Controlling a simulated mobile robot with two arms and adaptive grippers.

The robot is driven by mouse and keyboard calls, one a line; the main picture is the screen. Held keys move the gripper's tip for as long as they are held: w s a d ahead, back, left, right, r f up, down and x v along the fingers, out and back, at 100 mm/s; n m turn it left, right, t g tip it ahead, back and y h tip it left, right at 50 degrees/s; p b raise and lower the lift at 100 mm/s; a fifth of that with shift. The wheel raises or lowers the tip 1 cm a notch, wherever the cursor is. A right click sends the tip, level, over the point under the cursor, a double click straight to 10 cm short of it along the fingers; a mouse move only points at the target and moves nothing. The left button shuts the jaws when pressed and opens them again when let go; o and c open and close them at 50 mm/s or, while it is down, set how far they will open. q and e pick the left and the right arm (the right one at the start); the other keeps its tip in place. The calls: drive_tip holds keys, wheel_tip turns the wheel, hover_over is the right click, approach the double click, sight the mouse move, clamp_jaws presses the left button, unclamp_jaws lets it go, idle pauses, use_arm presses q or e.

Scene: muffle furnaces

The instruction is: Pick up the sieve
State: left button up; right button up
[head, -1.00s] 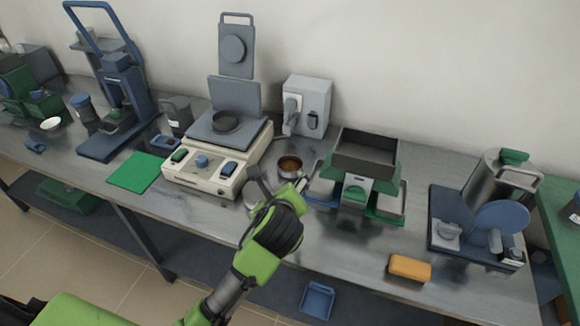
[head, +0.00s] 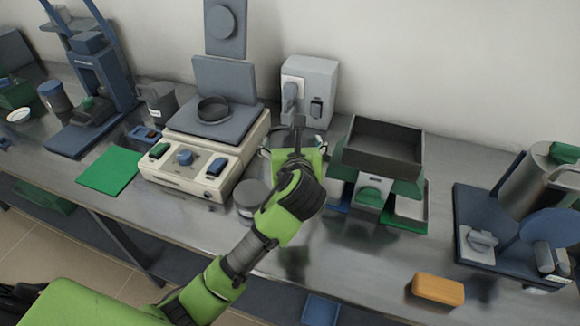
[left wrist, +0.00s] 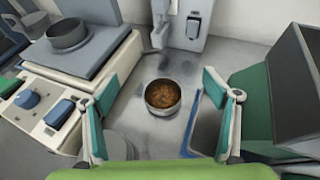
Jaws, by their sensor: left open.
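A small round metal cup with brown contents (left wrist: 162,96) stands on the bench in the left wrist view; it may be the sieve, but I cannot tell for sure. My left gripper (head: 297,148) hides it in the head view. In the left wrist view the gripper's two green fingers are wide apart and empty, one on either side of the cup and not touching it. A dark round ring-shaped pan (head: 213,108) sits on the grey plate of the cream device; it also shows in the left wrist view (left wrist: 68,34). My right gripper is not in view.
The cream device (head: 200,172) stands left of the gripper, with a grey jar (head: 251,197) close by. A green device with a dark hopper (head: 382,150) is on the right. A grey wall-side box (head: 310,88) stands behind. An orange block (head: 438,289) lies near the front edge.

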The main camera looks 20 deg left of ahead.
use_arm(q)
drive_tip(key=f, duration=0.3)
drive_tip(key=f+b, duration=0.1)
drive_tip(key=f, duration=0.4)
drive_tip(key=shift+w+a+f, duration=0.15)
drive_tip(key=shift+w+f, duration=0.1)
drive_tip(key=shift+f, duration=0.05)
drive_tip(key=shift+x, duration=0.75)
drive_tip(key=shift+b+x, duration=0.5)
drive_tip(key=shift+x, duration=2.7)
drive_tip(key=shift+f, duration=0.15)
drive_tip(key=c, duration=1.3)
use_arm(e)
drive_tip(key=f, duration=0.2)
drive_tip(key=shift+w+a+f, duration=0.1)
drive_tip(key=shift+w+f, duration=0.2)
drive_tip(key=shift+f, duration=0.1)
